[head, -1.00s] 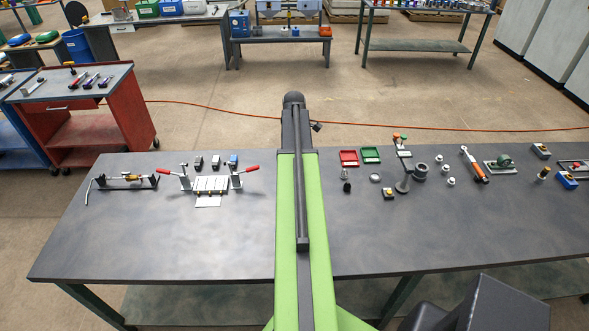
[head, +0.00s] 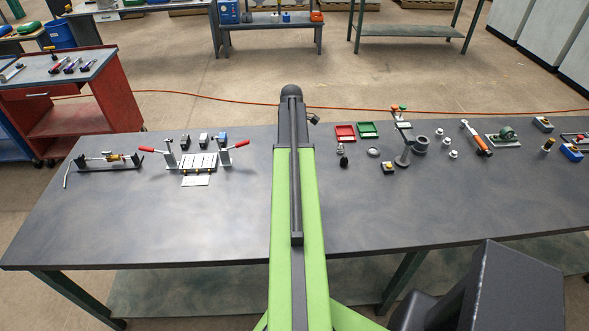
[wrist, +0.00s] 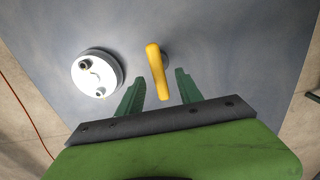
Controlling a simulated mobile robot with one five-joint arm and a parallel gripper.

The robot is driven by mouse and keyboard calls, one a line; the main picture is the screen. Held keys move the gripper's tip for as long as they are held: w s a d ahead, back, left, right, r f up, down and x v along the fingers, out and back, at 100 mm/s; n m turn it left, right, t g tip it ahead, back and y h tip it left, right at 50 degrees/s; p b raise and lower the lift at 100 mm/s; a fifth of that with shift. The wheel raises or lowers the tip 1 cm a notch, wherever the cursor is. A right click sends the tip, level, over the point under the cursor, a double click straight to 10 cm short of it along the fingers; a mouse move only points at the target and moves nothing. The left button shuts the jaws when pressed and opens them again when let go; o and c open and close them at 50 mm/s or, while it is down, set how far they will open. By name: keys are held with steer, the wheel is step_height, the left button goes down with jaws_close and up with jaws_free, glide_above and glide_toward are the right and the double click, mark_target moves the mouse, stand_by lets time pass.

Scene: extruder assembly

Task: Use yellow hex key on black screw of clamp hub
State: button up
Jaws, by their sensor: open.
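The yellow hex key (wrist: 154,62) is in the wrist view, its yellow bar pointing toward me between my fingers. I cannot tell which is the black screw. In the head view my arm hides the gripper, and I cannot make out the key.
The dark bench (head: 130,225) has a clamping fixture (head: 198,162) on the left. Right of my arm are red (head: 345,133) and green (head: 368,130) trays, a grey stand (head: 405,150) and several small parts. The bench front is mostly clear.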

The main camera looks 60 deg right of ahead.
steer(key=f+b, duration=0.5)
steer(key=shift+s+d+f, duration=0.2)
steer(key=shift+s+f, duration=0.05)
steer(key=shift+s, duration=0.05)
steer(key=shift+r, duration=0.2)
jaws_close()
